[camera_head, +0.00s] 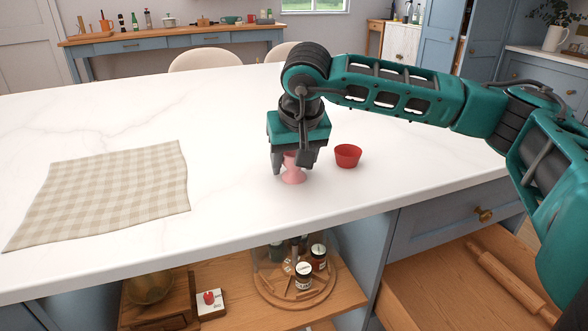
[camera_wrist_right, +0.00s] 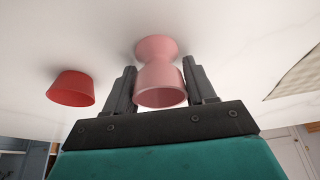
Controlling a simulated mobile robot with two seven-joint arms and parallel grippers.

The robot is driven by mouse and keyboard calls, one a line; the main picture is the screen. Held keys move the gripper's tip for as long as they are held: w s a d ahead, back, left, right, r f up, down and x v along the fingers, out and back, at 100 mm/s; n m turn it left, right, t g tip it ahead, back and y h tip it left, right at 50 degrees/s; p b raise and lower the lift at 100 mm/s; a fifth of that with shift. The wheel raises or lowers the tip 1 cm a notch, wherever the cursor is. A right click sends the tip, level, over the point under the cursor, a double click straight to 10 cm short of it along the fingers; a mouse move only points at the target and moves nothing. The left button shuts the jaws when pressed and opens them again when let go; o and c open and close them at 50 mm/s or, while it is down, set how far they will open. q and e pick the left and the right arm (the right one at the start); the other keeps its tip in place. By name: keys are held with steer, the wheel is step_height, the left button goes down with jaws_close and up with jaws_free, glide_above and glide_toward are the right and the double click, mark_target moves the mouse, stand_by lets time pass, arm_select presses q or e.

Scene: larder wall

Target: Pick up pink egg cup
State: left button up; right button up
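The pink egg cup (camera_head: 293,173) stands upright on the white counter, near its front edge. My right gripper (camera_head: 291,160) comes down over it from above, with one finger on each side. In the right wrist view the egg cup (camera_wrist_right: 160,82) sits between the two fingers (camera_wrist_right: 159,85), and I see no clear gap on either side of its bowl. The gripper looks shut on the bowl. The cup's foot appears to be at the counter top. In the head view the fingers hide part of the cup's sides. My left gripper is not in view.
A red bowl (camera_head: 348,155) stands just right of the egg cup and also shows in the wrist view (camera_wrist_right: 72,88). A checked cloth (camera_head: 110,190) lies on the left of the counter (camera_head: 235,140).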

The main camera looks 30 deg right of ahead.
steer(key=c, duration=0.7)
steer(key=shift+o, duration=0.2)
